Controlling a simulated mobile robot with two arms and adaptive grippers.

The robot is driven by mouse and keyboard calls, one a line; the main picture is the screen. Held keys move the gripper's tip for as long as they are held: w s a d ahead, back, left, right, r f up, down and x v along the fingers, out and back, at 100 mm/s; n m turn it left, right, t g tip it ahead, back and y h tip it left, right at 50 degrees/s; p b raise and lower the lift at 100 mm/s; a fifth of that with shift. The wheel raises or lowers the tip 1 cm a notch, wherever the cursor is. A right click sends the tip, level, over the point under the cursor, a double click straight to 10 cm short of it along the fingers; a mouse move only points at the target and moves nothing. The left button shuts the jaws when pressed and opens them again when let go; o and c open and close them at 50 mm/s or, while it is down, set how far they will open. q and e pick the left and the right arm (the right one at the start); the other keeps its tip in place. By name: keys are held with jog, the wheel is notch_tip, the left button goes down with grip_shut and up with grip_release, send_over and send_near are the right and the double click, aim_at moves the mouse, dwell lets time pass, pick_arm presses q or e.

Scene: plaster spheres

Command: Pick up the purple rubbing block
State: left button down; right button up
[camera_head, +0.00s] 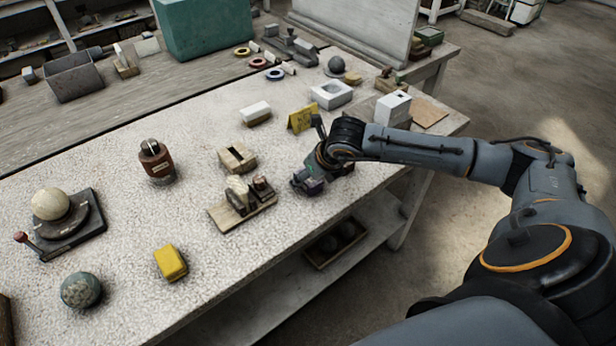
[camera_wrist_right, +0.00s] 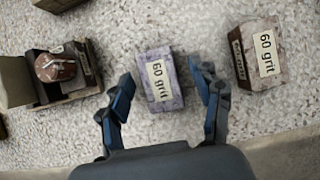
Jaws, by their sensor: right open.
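The purple rubbing block (camera_wrist_right: 160,80) lies on the speckled table top in the right wrist view, with a "60 grit" label on its upper face. My right gripper (camera_wrist_right: 160,88) is open, with one blue finger on each side of the block; I see gaps between the fingers and the block. In the head view my right gripper (camera_head: 312,174) is low over the table near its front edge and hides most of the block. My left gripper is not in view.
A brownish block (camera_wrist_right: 262,55) also labelled "60 grit" stands to the right in the wrist view. A wooden tray with small items (camera_head: 242,208) is on the other side. A yellow block (camera_head: 170,263) and a brown jar (camera_head: 156,160) stand farther left.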

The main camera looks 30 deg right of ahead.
jog(key=shift+w+f, duration=0.2)
jog(key=shift+f, duration=0.2)
jog(key=shift+r, duration=0.1)
grip_shut()
jog(key=shift+r+b, duration=0.4)
jog(key=shift+r, duration=0.15)
jog(key=s+r+b, duration=0.6)
jog(key=s+r, duration=0.6)
jog(key=s, duration=0.2)
jog(key=shift+a+b, duration=0.4)
jog(key=shift+a, duration=0.05)
